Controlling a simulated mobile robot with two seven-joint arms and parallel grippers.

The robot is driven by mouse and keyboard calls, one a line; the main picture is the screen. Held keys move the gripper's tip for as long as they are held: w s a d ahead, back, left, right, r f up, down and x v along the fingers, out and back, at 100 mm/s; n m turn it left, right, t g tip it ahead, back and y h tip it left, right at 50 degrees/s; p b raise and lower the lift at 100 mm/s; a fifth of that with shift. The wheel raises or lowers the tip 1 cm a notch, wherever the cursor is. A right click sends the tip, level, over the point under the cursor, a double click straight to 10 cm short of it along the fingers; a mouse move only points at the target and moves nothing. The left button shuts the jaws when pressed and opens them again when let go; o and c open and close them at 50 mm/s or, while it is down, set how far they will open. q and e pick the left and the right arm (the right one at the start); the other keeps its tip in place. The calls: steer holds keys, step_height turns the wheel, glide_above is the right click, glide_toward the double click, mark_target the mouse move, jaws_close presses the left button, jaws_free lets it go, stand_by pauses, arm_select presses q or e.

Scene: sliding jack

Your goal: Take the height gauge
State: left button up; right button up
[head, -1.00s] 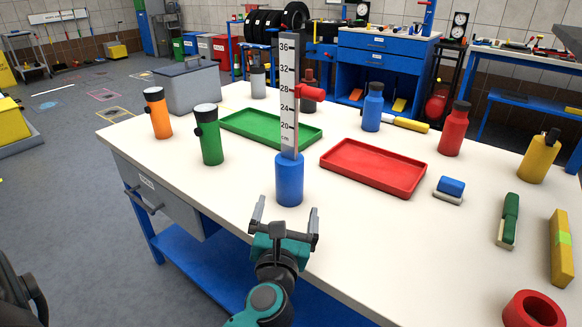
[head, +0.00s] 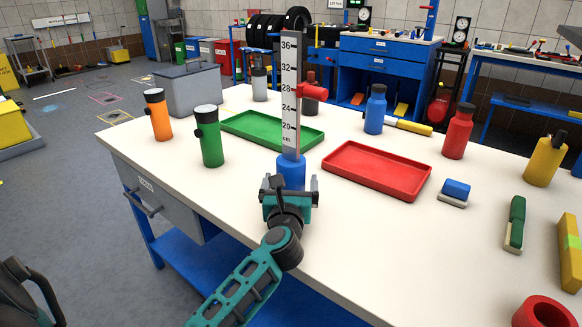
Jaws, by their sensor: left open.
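My left gripper (head: 290,184) is open, right in front of the base. It hides the lower part of the base, and I cannot tell whether the fingers are around it or touching it. My right gripper is not in view.
A green tray (head: 238,128) lies behind the gauge and a red tray (head: 375,190) to its right. A green flashlight (head: 209,136) and an orange one (head: 158,115) stand to the left. Several bottles, brushes and a red ring (head: 543,309) are on the right. Table space around the base is clear.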

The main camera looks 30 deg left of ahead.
arm_select(q)
steer(key=shift+x, duration=1.05)
steer(key=c, duration=1.3)
